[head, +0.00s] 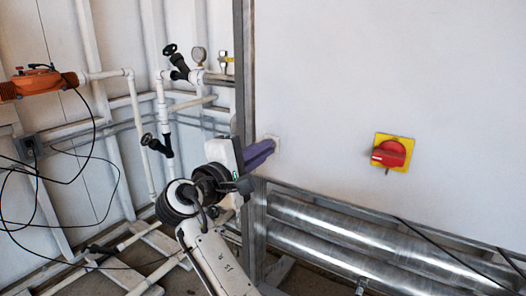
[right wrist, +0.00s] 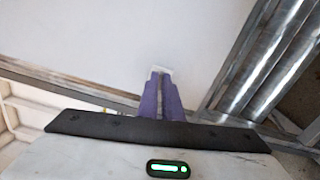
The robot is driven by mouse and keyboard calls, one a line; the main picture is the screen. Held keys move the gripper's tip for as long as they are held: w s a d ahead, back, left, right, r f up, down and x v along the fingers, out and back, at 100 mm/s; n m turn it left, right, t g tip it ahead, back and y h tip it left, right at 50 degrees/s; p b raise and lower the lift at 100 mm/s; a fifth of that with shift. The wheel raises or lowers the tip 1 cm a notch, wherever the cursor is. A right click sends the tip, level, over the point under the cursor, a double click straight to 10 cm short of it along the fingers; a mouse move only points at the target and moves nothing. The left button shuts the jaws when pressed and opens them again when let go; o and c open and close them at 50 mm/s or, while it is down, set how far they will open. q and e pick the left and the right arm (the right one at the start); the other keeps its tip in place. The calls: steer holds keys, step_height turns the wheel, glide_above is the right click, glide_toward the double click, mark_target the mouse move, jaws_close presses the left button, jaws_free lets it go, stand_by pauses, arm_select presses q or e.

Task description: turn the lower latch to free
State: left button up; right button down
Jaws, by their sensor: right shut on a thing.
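The lower latch (head: 276,140) is a small pale piece on the left side of the large white panel (head: 400,80). It also shows in the right wrist view (right wrist: 161,69) as a light tip just beyond the fingers. My right gripper (head: 268,148) has purple fingers that reach to the panel and are shut on the latch. In the right wrist view the fingers (right wrist: 161,84) stand close together at it. The fingers cover most of the latch, so its turn angle cannot be told. My left gripper is not in view.
A red rotary switch on a yellow plate (head: 391,153) sits on the panel to the right. Shiny metal tubes (head: 350,235) run below the panel. White pipes with black valves (head: 157,145) and an orange device (head: 38,83) stand at the left. A metal post (head: 244,70) borders the panel.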

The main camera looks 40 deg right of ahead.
steer(key=shift+f+m, duration=0.1)
steer(key=shift+m, duration=0.9)
steer(key=c, duration=1.9)
jaws_free()
steer(key=shift+c, duration=0.2)
steer(key=v, duration=1)
steer(key=shift+p, duration=0.4)
steer(key=shift+a, duration=0.15)
